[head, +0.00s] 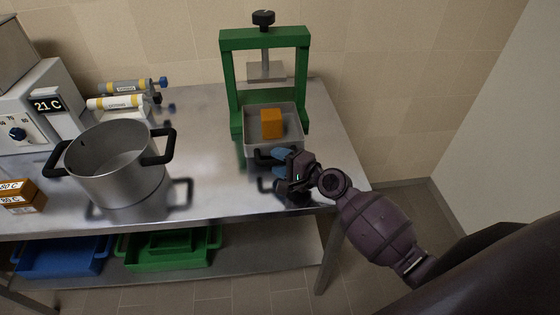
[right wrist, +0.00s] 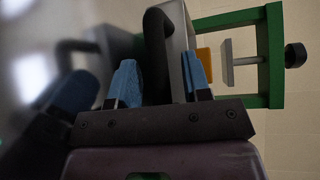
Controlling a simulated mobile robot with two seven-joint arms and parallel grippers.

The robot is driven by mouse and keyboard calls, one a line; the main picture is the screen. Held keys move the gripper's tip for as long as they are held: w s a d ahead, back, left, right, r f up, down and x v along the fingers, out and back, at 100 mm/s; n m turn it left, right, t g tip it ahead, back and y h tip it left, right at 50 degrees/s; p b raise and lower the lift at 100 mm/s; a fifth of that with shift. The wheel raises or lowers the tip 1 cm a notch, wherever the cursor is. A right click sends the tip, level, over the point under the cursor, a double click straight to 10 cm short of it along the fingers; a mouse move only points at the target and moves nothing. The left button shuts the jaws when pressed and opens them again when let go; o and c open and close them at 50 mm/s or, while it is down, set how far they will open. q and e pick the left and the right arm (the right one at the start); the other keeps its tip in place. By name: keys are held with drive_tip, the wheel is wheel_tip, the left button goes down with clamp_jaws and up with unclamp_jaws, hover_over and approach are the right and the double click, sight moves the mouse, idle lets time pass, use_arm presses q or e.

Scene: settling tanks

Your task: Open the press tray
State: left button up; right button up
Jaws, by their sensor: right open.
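The press tray (head: 295,143) is a grey, open-topped box at the foot of the green press (head: 232,85), with an orange block (head: 271,123) inside. Its black handle (head: 262,161) faces the table's front. My right gripper (head: 281,163) is at the handle, its blue fingers partly hidden by its own body. In the right wrist view my right gripper (right wrist: 162,82) is open, with the black handle (right wrist: 157,45) between its two blue fingers. I cannot tell whether either finger touches it. My left gripper is not in view.
A steel pot (head: 115,170) stands left on the metal table (head: 215,150). Blue (head: 60,257) and green (head: 165,258) trays lie on the lower shelf.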

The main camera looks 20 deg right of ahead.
drive_tip(key=shift+s+d, duration=0.3)
drive_tip(key=shift+s, duration=0.25)
drive_tip(key=b+v, duration=0.1)
drive_tip(key=v, duration=0.7)
drive_tip(key=shift+s, duration=0.1)
drive_tip(key=shift+v, duration=0.75)
